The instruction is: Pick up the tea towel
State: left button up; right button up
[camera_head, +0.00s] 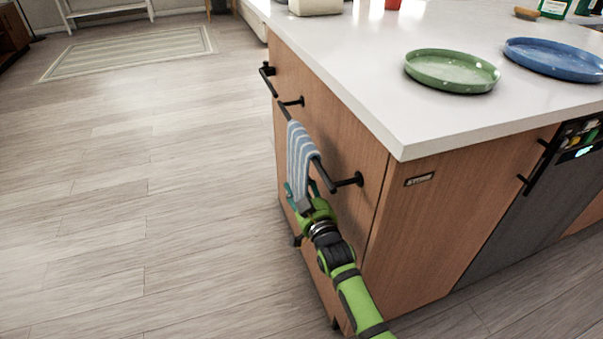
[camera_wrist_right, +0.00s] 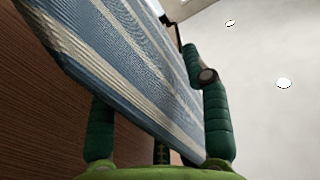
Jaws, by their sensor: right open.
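The tea towel (camera_head: 301,158) is blue with white stripes. It hangs over a black rail (camera_head: 322,174) on the end panel of the island. My right gripper (camera_head: 297,190) is at the towel's lower end. In the right wrist view the towel (camera_wrist_right: 125,70) hangs down between the green fingers of my right gripper (camera_wrist_right: 160,110), one finger on each side. The fingers are apart, so the gripper is open around the towel's lower part. The left gripper is in neither view.
The white countertop (camera_head: 370,60) juts out above the rail. A green plate (camera_head: 452,70) and a blue plate (camera_head: 555,58) lie on it. A black drawer handle (camera_head: 267,80) sticks out farther along the panel. The floor (camera_head: 130,200) to the left is clear.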

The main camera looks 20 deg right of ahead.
jog(key=shift+w, duration=0.2)
grip_shut()
jog(key=shift+r, duration=0.1)
